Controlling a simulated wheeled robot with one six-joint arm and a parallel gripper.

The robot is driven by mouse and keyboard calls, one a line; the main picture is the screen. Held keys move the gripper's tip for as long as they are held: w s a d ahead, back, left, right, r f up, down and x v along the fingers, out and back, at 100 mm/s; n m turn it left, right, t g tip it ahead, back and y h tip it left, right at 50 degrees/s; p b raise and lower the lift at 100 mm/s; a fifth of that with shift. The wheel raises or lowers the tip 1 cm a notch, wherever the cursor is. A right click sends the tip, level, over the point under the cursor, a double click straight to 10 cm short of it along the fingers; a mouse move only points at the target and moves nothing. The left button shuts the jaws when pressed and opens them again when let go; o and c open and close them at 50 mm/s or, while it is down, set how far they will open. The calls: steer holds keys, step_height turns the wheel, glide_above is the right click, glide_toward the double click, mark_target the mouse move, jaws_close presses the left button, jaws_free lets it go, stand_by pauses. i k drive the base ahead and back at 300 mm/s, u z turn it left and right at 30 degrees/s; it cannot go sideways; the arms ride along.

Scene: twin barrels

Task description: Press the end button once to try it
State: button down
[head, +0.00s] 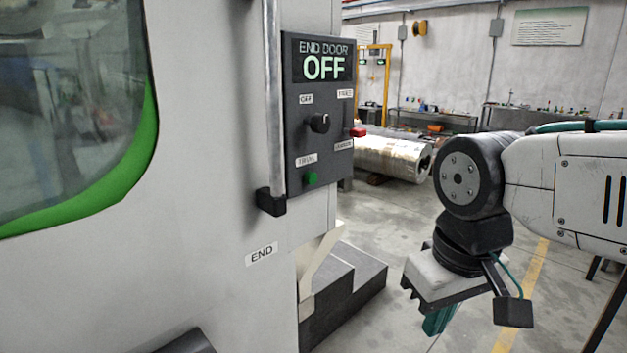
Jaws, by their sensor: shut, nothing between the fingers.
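A dark control panel (303,143) is fixed to the side of the pale machine, and its display (323,62) reads "END DOOR OFF". A green button (310,178) sits low on the panel under a small label too blurred to read surely. A black knob (319,123) is in the middle, with a red control (357,132) to its right. A label reading "END" (261,254) is on the machine below. My gripper (437,322) is shut and empty, pointing down, low and to the right of the panel and well apart from it.
A vertical grey handle bar (272,95) stands out just left of the panel. A green-rimmed window (75,105) fills the left. Dark blocks (345,290) lie on the floor below the panel. A large metal cylinder (390,155) lies behind. The space between panel and gripper looks clear.

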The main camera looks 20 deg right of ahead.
mark_target(310, 178)
steer(key=z, duration=0.45)
steer(key=k, duration=0.55)
steer(key=z, duration=0.85)
steer(key=i, duration=0.9)
steer(key=u, duration=0.5)
